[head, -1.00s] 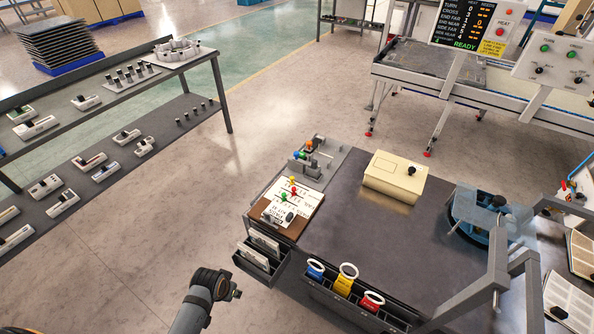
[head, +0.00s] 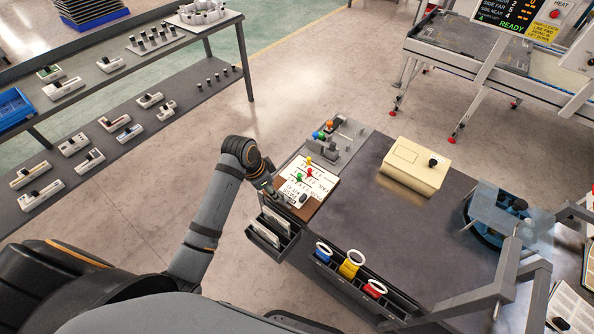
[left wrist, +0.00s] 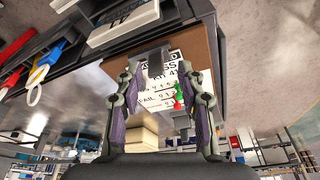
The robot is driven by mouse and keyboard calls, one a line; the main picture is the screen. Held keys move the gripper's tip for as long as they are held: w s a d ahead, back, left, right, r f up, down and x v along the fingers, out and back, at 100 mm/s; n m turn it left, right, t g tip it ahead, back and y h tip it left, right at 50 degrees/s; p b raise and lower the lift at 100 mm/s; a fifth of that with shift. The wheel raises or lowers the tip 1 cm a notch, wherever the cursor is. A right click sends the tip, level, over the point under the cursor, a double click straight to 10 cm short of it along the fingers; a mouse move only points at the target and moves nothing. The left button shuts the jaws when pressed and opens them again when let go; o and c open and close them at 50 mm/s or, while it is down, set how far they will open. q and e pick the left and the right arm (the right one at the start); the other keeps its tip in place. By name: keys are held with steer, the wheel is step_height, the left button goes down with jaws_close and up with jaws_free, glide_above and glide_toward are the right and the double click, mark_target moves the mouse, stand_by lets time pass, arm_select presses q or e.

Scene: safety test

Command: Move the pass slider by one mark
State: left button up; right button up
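A white lettered board (head: 318,187) lies on a brown base (head: 285,205) at the table's near left corner. Green (head: 299,178), red (head: 310,174) and yellow (head: 308,161) pegs stand on it, with a dark knob (head: 303,198) by its near edge. I cannot tell which part is the pass slider. My left gripper (head: 268,190) is at the board's left edge. In the left wrist view it (left wrist: 165,80) is open, fingers apart, with the board (left wrist: 158,88) and green peg (left wrist: 179,95) seen between them. A FAIL row is readable. My right gripper is not in view.
A dark rack with white cards (head: 270,228) sits just below the board. Levers with coloured knobs (head: 331,140) stand behind the board. A cream box (head: 413,165) is right; the dark tabletop (head: 350,215) between is clear.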

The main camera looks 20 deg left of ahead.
mark_target(299, 174)
arm_select(q)
steer(key=w+r+m+h, duration=0.2)
steer(key=w+r+m, duration=0.35)
steer(key=w, duration=0.45)
steer(key=shift+n+g, duration=0.3)
steer(key=shift+n, duration=0.15)
steer(key=x, duration=0.7)
steer(key=d+x, duration=0.1)
steer(key=x, duration=0.2)
steer(key=shift+s, duration=0.1)
jaws_close()
